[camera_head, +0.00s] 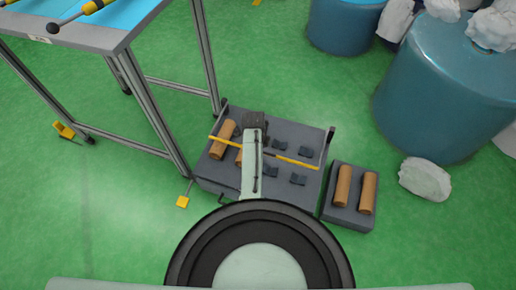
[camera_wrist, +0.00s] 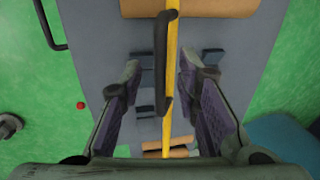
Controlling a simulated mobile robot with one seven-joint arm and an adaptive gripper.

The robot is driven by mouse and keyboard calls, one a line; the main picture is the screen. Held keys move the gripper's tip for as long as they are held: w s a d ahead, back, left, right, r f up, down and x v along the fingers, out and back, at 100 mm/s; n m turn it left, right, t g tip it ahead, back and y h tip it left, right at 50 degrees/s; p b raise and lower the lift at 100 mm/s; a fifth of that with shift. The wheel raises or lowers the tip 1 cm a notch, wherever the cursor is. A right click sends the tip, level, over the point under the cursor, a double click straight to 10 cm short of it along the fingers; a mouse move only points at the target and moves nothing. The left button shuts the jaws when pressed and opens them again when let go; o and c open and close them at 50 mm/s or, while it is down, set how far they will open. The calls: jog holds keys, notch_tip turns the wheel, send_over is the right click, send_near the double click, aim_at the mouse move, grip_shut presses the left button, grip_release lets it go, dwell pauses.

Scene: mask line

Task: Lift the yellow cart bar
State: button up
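The yellow cart bar (camera_head: 295,161) spans the top of the low grey cart (camera_head: 306,135) from side to side in the head view. In the wrist view the yellow bar (camera_wrist: 173,75) runs from the top edge down between my two fingers, with a black handle-like part (camera_wrist: 161,60) beside it. My gripper (camera_wrist: 158,75) is open, one finger on each side of the bar, with visible gaps. In the head view my gripper (camera_head: 254,121) is above the cart, and my arm hides the middle of the bar.
Brown rolls (camera_head: 223,138) and several dark brackets (camera_head: 298,179) sit on the cart. A grey box (camera_head: 346,219) with two rolls stands at its right. A metal-framed table (camera_head: 110,35) is at upper left. Blue drums (camera_head: 435,95) stand at right. Green floor is open at left.

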jog(key=shift+c, duration=0.4)
grip_shut()
dwell(0.5)
